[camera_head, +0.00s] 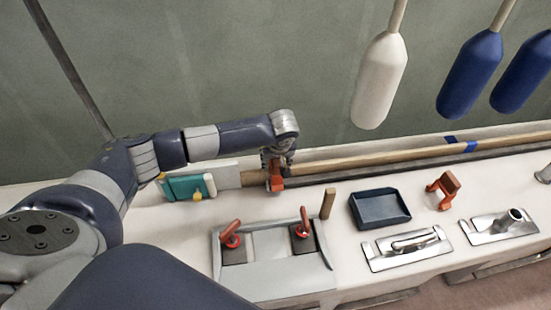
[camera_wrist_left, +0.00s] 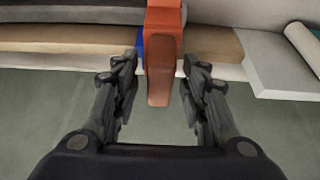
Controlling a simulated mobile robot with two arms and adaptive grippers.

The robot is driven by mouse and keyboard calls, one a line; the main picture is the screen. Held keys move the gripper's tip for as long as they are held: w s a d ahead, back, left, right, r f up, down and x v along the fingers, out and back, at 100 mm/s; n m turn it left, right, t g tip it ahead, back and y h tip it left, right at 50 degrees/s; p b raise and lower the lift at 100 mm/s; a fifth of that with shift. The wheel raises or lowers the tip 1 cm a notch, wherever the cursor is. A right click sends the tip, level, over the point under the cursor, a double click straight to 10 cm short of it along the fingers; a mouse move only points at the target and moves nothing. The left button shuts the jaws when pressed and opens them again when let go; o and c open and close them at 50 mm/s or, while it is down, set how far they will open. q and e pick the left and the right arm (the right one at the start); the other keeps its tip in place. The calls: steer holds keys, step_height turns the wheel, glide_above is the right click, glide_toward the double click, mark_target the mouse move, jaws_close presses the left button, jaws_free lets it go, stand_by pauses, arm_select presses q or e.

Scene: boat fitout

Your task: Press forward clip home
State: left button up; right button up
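My left gripper (camera_head: 276,160) points down over an orange clip (camera_head: 276,181) at the near end of a wooden pole (camera_head: 370,158). In the left wrist view the orange clip (camera_wrist_left: 163,18) crosses the pole (camera_wrist_left: 70,38), with a brown tab (camera_wrist_left: 162,70) extending between my fingers. The left gripper (camera_wrist_left: 160,62) is open, with a gap visible on each side of the tab. A blue band (camera_wrist_left: 140,44) shows beside the clip. A second orange-brown clip (camera_head: 445,188) stands apart on the bench at the right. My right gripper is in neither view.
The white bench (camera_head: 345,250) carries a tray with red-handled pieces (camera_head: 270,275), a dark blue tray (camera_head: 380,209) and metal fittings (camera_head: 407,247). A teal item (camera_head: 185,187) lies left of the gripper. Blue tape (camera_head: 470,146) marks the pole.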

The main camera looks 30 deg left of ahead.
arm_select(q)
steer(key=c, duration=0.7)
jaws_close()
steer(key=shift+f, duration=0.1)
steer(key=shift+s+f+b, duration=0.15)
steer(key=shift+f+b, duration=0.6)
steer(key=shift+b, duration=0.1)
steer(key=o, duration=0.9)
jaws_free()
steer(key=shift+o, duration=0.6)
